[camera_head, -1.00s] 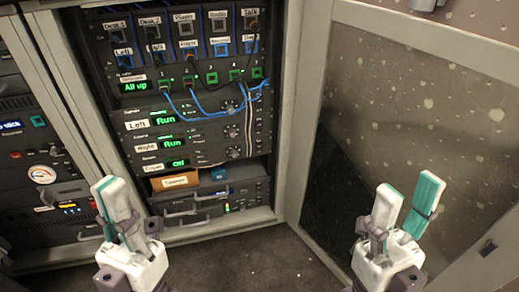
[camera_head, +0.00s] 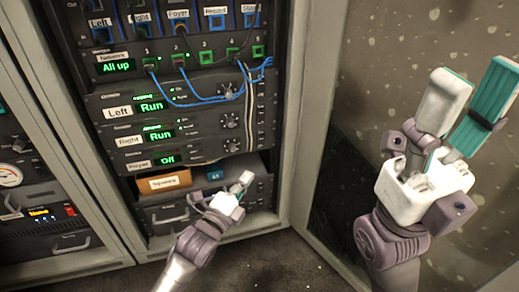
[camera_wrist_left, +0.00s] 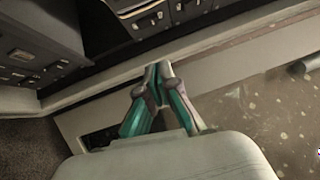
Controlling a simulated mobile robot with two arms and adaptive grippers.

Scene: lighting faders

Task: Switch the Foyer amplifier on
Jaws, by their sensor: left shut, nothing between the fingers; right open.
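The Foyer amplifier (camera_head: 190,153) is the lowest of three similar units in the rack, and its green display reads "Off". A white "Foyer" label (camera_head: 138,164) sits at its left. My left gripper (camera_head: 245,178) is shut and empty, in front of the rack, just below the right part of the Foyer amplifier. I cannot tell if it touches anything. My right gripper (camera_head: 476,82) is open and empty, in front of the speckled door panel.
The Left and Right amplifiers (camera_head: 185,103) above both read "Run". An orange "Spares" box (camera_head: 164,182) lies on the shelf below the Foyer unit. Blue cables (camera_head: 205,99) hang across the upper units. The open rack door (camera_head: 375,75) stands at right.

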